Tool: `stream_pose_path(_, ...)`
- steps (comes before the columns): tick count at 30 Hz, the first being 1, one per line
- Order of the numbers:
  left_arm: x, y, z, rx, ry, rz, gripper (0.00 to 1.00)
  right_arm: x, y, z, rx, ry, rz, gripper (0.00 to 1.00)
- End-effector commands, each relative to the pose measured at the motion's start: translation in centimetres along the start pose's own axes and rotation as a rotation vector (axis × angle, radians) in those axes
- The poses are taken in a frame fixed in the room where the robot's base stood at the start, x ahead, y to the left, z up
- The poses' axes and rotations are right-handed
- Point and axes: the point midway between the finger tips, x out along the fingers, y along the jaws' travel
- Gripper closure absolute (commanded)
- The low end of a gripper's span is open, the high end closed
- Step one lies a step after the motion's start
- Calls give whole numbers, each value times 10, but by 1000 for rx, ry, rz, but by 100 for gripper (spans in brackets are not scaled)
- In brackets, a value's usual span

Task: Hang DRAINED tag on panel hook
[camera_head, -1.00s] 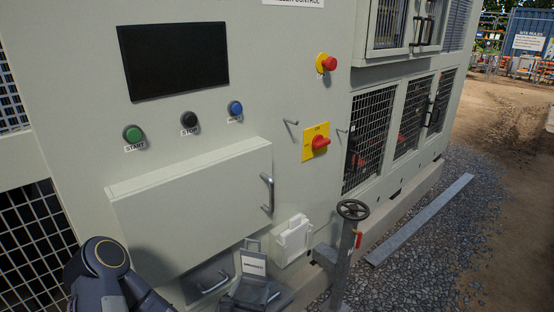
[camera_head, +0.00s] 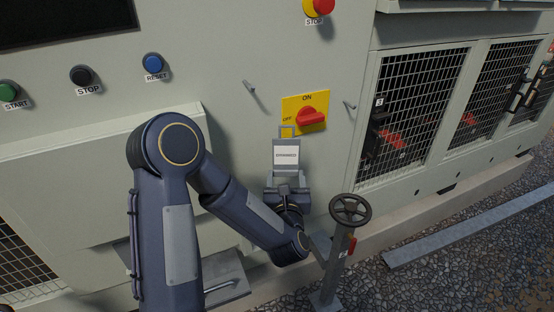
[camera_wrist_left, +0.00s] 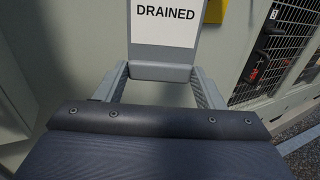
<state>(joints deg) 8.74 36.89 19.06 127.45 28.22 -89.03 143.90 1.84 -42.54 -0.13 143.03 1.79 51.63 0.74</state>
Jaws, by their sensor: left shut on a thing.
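The DRAINED tag (camera_head: 286,154) is a grey plate with a white label and a small loop on top. It is upright, and its loop overlaps the lower left of the yellow switch plate (camera_head: 290,103). My left gripper (camera_head: 286,174) is shut on the tag's lower part. In the left wrist view the tag (camera_wrist_left: 165,36) sits between the fingers (camera_wrist_left: 162,76), its top out of frame. Two hook-like pegs stick out of the panel: a left one (camera_head: 249,87) above and left of the tag, and a right one (camera_head: 349,104) right of the switch. The tag is apart from both.
A red rotary switch (camera_head: 311,117) is on the yellow plate. A handwheel (camera_head: 350,209) on a post stands right of my left gripper. Mesh doors (camera_head: 419,105) are at right. Start (camera_head: 9,92), stop (camera_head: 80,75) and reset (camera_head: 153,64) buttons are upper left.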

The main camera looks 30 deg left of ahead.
Motion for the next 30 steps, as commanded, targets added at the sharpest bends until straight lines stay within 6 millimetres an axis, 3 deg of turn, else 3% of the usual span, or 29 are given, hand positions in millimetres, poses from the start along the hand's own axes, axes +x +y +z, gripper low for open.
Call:
stream_pose_path(1, -1, 1, 24, -9, -20, 63, 100, 6, 3, 3, 0, 0, 0, 68)
stream_pose_path(3, -6, 10, 49, -11, -18, 161, 100, 10, 4, 5, 0, 0, 0, 68)
stream_pose_path(6, -17, 21, 75, -8, -13, 274, 100, 14, 6, 7, 0, 0, 0, 68)
stream_pose_path(10, -31, 32, 94, -2, -7, 366, 100, 17, 8, 9, 0, 0, 0, 68)
stream_pose_path(24, -40, 39, 102, 6, -3, 416, 100, 18, 8, 9, 0, 0, 0, 68)
stream_pose_path(30, -42, 38, 99, 1, -5, 415, 100, 29, 13, 15, 0, 0, 0, 68)
